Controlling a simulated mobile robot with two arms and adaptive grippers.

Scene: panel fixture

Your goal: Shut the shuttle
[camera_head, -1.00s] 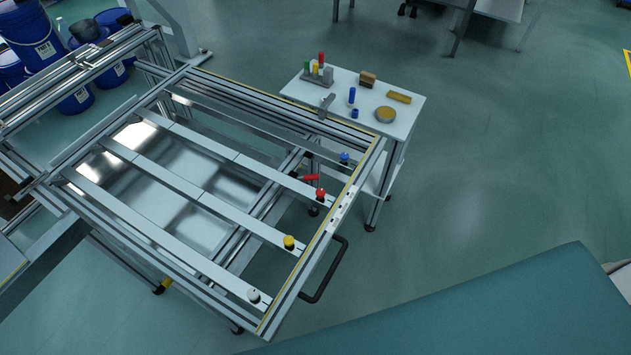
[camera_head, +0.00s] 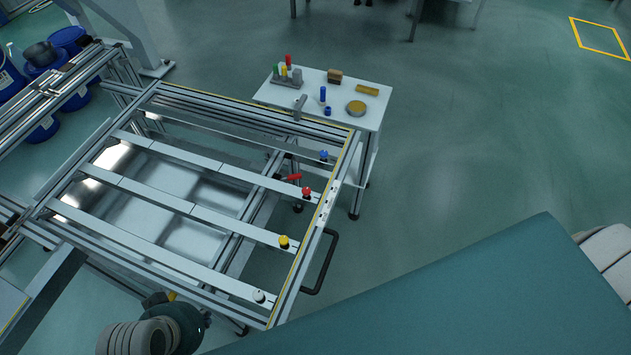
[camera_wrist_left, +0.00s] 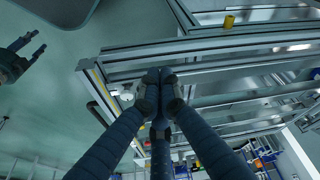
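The shuttle is not labelled; the likely part is the wide aluminium sliding frame (camera_head: 190,210), with a black bar handle (camera_head: 322,262) on its right side. Across it run flat bars ending in blue (camera_head: 323,155), red (camera_head: 306,192), yellow (camera_head: 284,241) and white (camera_head: 259,296) knobs. My left gripper (camera_head: 155,299) is at the bottom, by the frame's near edge and well left of the handle. In the left wrist view, its dark fingertips (camera_wrist_left: 160,85) are close together in front of a rail (camera_wrist_left: 230,45); contact is unclear. My right gripper (camera_wrist_left: 32,45) has its fingers apart, with nothing visible between them.
A white side table (camera_head: 340,98) with colored pegs, blocks and a round yellow dish stands behind the frame. Blue drums (camera_head: 75,95) stand at the far left. The floor (camera_head: 470,150) right of the frame is clear.

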